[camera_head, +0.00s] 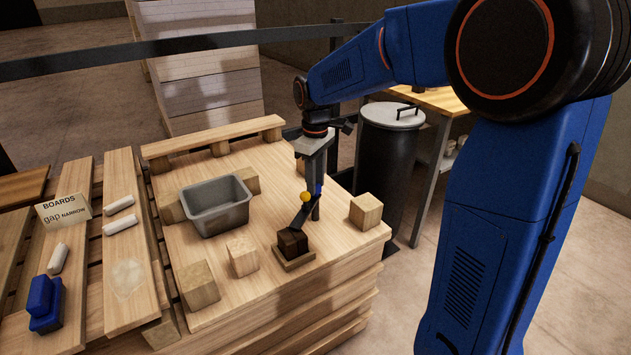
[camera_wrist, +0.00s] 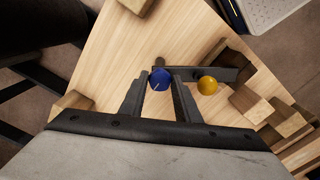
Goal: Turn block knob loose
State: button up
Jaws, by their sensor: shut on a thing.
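My gripper (camera_head: 316,196) reaches down over the stacked pallet boards, right of the grey bin. In the wrist view its two fingertips (camera_wrist: 161,82) are closed around a round blue knob (camera_wrist: 160,79) with a light mark on its face. A dark grey bar (camera_wrist: 226,74) runs behind the knob to a dark brown block (camera_wrist: 236,58). A yellow ball-shaped knob (camera_wrist: 207,85) sits beside the fingers, apart from them. In the head view the dark block (camera_head: 292,242) stands on a small wooden base (camera_head: 294,261). The blue knob is mostly hidden there by the fingers.
A grey bin (camera_head: 217,207) and several wooden blocks (camera_head: 365,211) stand on the pallet top. A sign (camera_head: 64,210), white sticks (camera_head: 120,225) and a blue tool (camera_head: 45,304) lie on boards at left. A lidded black drum (camera_head: 388,145) stands behind, at right.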

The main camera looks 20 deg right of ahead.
jog(key=o, duration=1)
jog(key=shift+o, duration=0.2)
notch_tip(320, 180, up, 17)
jog(key=shift+r, duration=0.2)
jog(key=shift+s, duration=0.1)
jog(key=s+d+f+m+t, duration=0.1)
jog(key=s+f, duration=0.4)
jog(key=s, duration=0.5)
jog(key=s+d+f+m+t, duration=0.2)
jog(key=s+d+f+m, duration=0.1)
jog(key=s, duration=0.7)
jog(key=s+d+f+m+t, duration=0.1)
jog(key=s+d+f+m, duration=0.2)
jog(key=s+f, duration=0.4)
jog(key=s+m, duration=0.1)
jog(key=s, duration=0.3)
jog(key=shift+f+m+t, duration=0.3)
jog(key=shift+f+t, duration=0.05)
jog(key=shift+t, duration=0.05)
